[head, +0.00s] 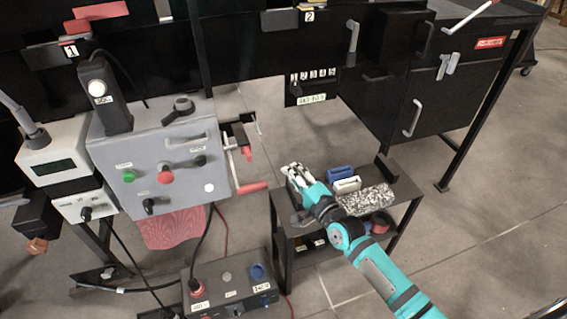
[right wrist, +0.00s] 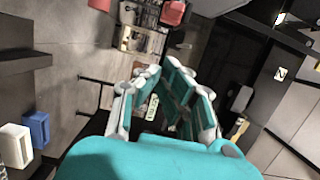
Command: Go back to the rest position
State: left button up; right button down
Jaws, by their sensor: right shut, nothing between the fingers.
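My right gripper (head: 290,170) comes in from the lower right on a teal arm and is over the left end of a low black stand (head: 292,224). It looks shut with nothing held. Its fingers (right wrist: 160,68) also show in the right wrist view, with no object between them. My left gripper is not in the head view, nor in the right wrist view.
On the stand are a blue block (head: 340,172), a white block (head: 347,185) and a speckled block (head: 365,200). A grey control box (head: 150,160) with a red-handled crank (head: 252,188) stands left. Black cabinets (head: 430,100) are behind. The floor at right is clear.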

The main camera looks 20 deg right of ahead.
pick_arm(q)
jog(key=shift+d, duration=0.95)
pick_arm(e)
jog(key=shift+v, duration=0.9)
jog(key=s+d+f+n+g+h, duration=0.1)
jog(key=s+f+n+g, duration=0.3)
jog(key=f, duration=0.7)
jog(key=s+d+f+n+g+h, duration=0.1)
jog(key=s+f, duration=0.5)
jog(key=f, duration=0.5)
jog(key=s+d+f+n+g+h, duration=0.1)
jog(key=s+d+f+n+g, duration=0.3)
jog(key=f, duration=0.6)
pick_arm(q)
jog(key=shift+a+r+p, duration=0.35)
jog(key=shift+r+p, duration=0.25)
jog(key=shift+p, duration=0.05)
pick_arm(e)
jog(key=s+f+n+g, duration=0.2)
jog(key=s+f, duration=0.4)
jog(key=s, duration=0.6)
jog(key=s+a+f+n+g+h, duration=0.1)
jog(key=s+f+n+g, duration=0.2)
jog(key=s, duration=0.9)
jog(key=s+a+f+n+g+h, duration=0.1)
jog(key=s+f+n+g, duration=0.1)
jog(key=s+f, duration=0.6)
jog(key=s+n, duration=0.1)
jog(key=s, duration=0.3)
jog(key=shift+f, duration=0.3)
